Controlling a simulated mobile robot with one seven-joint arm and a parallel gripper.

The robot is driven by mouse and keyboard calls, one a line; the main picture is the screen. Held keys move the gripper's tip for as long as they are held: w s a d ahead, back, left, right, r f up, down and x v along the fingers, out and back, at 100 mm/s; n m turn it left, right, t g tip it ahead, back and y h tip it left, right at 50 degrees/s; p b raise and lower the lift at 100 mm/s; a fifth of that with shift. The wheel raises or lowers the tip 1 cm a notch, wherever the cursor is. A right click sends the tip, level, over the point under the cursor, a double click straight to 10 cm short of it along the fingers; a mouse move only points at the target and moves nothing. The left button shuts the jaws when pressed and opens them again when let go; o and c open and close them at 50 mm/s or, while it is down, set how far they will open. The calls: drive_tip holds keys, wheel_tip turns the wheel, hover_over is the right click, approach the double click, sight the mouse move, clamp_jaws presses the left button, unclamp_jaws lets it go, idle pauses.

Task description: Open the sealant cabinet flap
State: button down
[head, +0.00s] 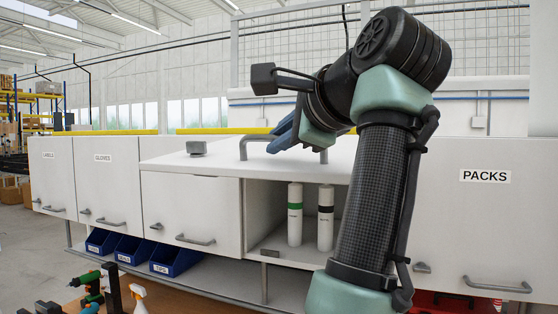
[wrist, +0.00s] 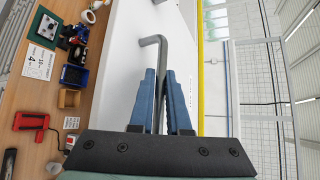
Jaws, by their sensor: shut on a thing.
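The sealant cabinet flap (head: 225,166) is a white panel, raised well up from the cabinet front. Its grey bar handle (head: 252,141) stands at the flap's upper edge. The open compartment (head: 262,205) below shows two white tubes, one with a green band (head: 295,222) and one with a dark band (head: 326,225). My gripper (head: 285,138) has blue fingers at the handle, partly hidden by my arm. In the wrist view the gripper (wrist: 161,105) is shut on the grey handle (wrist: 161,55), with the white flap (wrist: 122,65) beside it.
Closed white cabinets stand left, labelled LABELS and GLOVES (head: 110,190), and right, labelled PACKS (head: 480,215). Blue bins (head: 175,260) sit below. A wooden bench (wrist: 55,110) holds tools and a red device (wrist: 32,122). Yellow strips (head: 115,132) run behind.

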drive_tip(key=shift+w+r, duration=0.1)
drive_tip(key=shift+r, duration=0.6)
drive_tip(key=c, duration=1)
unclamp_jaws()
drive_tip(key=shift+d, duration=0.1)
drive_tip(key=shift+c, duration=0.2)
drive_tip(key=shift+w+f, duration=0.1)
drive_tip(key=shift+w, duration=0.05)
drive_tip(key=b+v, duration=0.6)
drive_tip(key=v, duration=0.7)
drive_tip(key=shift+r+b, duration=0.25)
drive_tip(key=shift+b, duration=0.05)
drive_tip(key=shift+w, duration=0.1)
